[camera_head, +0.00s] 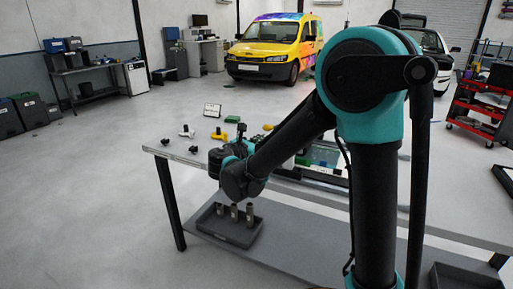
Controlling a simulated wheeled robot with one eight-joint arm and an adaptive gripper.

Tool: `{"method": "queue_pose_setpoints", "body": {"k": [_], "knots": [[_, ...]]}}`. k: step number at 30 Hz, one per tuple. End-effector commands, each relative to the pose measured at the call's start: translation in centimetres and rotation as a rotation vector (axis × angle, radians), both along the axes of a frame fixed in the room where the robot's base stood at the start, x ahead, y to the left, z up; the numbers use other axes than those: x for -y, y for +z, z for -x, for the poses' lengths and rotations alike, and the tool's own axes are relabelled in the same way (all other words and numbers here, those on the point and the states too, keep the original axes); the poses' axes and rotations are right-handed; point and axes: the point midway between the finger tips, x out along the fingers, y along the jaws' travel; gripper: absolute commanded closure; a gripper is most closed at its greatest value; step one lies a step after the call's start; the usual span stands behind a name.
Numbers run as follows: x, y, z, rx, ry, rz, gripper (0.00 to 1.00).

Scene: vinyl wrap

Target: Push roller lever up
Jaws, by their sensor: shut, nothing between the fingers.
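A low machine with a pale, green-edged bed (322,157) stands on the workbench, partly behind my arm. I cannot make out a roller lever on it; my arm and wrist cover its left part. My gripper (241,131) is at the far end of my arm, over the bench and to the left of the machine's visible part. It is small and dark here, shut, with nothing seen in it. Whether it touches anything cannot be told.
The grey workbench (178,152) carries yellow-handled tools (219,134), a white-handled tool (187,131), black knobs (166,143) and a small sign (212,110). A grey tray (211,228) with metal cylinders sits on the lower shelf. A red cart (468,105) stands right.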

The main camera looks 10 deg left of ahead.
Motion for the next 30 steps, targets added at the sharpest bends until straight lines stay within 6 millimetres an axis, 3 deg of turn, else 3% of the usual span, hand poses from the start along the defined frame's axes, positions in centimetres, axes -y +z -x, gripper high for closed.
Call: {"method": "queue_pose_setpoints", "body": {"k": [30], "knots": [[0.4, 2.0, -0.4, -0.061, -0.001, -0.022, 1.0]]}}
